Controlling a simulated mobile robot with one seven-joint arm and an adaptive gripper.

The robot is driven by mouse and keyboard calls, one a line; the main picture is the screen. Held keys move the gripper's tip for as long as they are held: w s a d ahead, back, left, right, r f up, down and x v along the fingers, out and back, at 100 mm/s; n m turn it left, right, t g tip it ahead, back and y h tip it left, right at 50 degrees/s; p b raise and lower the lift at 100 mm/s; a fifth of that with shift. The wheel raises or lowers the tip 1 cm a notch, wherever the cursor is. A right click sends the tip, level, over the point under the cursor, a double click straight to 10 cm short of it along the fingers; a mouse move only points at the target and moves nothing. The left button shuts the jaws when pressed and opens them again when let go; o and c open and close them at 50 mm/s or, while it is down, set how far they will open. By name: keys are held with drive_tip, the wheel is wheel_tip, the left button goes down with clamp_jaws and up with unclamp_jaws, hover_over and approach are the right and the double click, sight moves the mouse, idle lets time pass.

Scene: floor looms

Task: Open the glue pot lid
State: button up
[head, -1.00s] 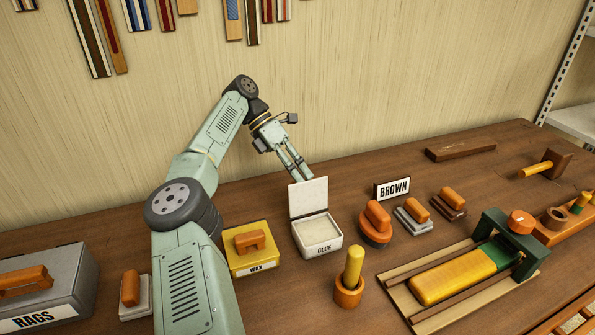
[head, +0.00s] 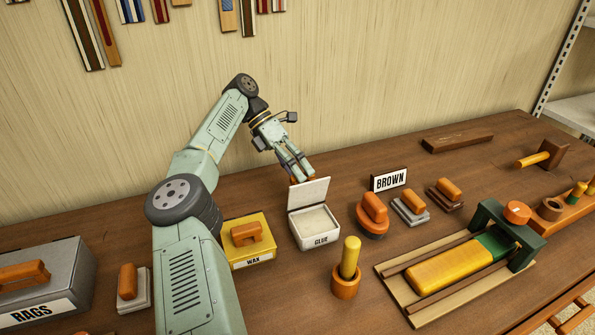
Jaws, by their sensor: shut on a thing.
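The glue pot (head: 319,241) is a white box labelled GLUE on the bench, with its pale inside showing. Its white lid (head: 310,194) stands raised at the back edge, tilted, with its inner face towards me. My gripper (head: 302,177) is behind the lid's upper edge and shut on the lid's handle. Only a bit of orange shows there at the lid's upper left. The lid hides most of the handle and the fingertips' contact.
A yellow WAX box (head: 249,258) stands close left of the pot. An orange-handled round tool (head: 372,216) is close right, and an orange cup with a yellow handle (head: 346,282) is in front. The BROWN sign (head: 389,179) stands behind right. The wall is behind the arm.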

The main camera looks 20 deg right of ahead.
drive_tip(key=shift+w+a+f, duration=0.1)
drive_tip(key=shift+a+f, duration=0.1)
drive_tip(key=shift+f, duration=0.25)
drive_tip(key=shift+c, duration=0.3)
drive_tip(key=shift+r, duration=0.5)
drive_tip(key=shift+c, duration=0.3)
wheel_tip(320, 180, up, 10)
drive_tip(key=shift+d, duration=0.15)
